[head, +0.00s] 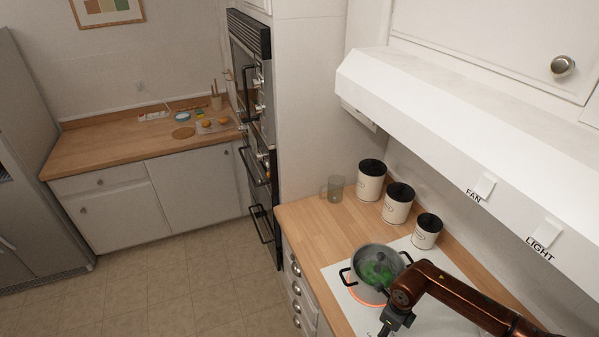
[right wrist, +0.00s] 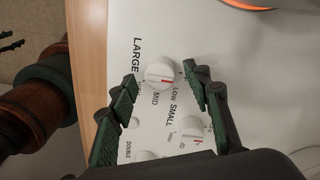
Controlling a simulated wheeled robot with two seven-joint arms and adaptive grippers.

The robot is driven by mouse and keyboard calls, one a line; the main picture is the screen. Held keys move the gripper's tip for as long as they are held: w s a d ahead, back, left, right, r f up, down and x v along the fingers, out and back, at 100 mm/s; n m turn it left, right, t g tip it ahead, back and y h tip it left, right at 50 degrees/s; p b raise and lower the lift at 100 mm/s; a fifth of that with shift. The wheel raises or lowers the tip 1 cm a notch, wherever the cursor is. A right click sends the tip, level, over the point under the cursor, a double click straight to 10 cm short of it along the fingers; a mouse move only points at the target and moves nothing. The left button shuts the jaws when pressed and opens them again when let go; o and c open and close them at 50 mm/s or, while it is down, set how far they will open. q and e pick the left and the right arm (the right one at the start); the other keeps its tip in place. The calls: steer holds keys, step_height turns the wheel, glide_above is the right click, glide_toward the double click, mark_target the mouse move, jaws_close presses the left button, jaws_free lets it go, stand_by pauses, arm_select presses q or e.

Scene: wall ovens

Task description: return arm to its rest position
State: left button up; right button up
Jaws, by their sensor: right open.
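My right arm (head: 455,292) comes in from the lower right in the head view and bends down over the stove. Its gripper (head: 390,324) hangs at the stove's front, partly cut off by the frame's bottom edge. In the right wrist view the right gripper (right wrist: 160,72) is open, with its two green-padded fingers apart. A white round knob (right wrist: 160,74) with a red mark shows between the fingertips; I cannot tell whether they touch it. A second knob (right wrist: 192,131) lies near the right finger.
A grey pot (head: 371,252) with green contents stands on a glowing burner (head: 364,292), close to my right arm. Several white canisters and a glass mug (head: 333,188) stand behind. The range hood (head: 450,125) overhangs the stove.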

steer(key=shift+r+m+p, duration=0.1)
steer(key=shift+m+p, duration=0.7)
steer(key=shift+a, duration=0.1)
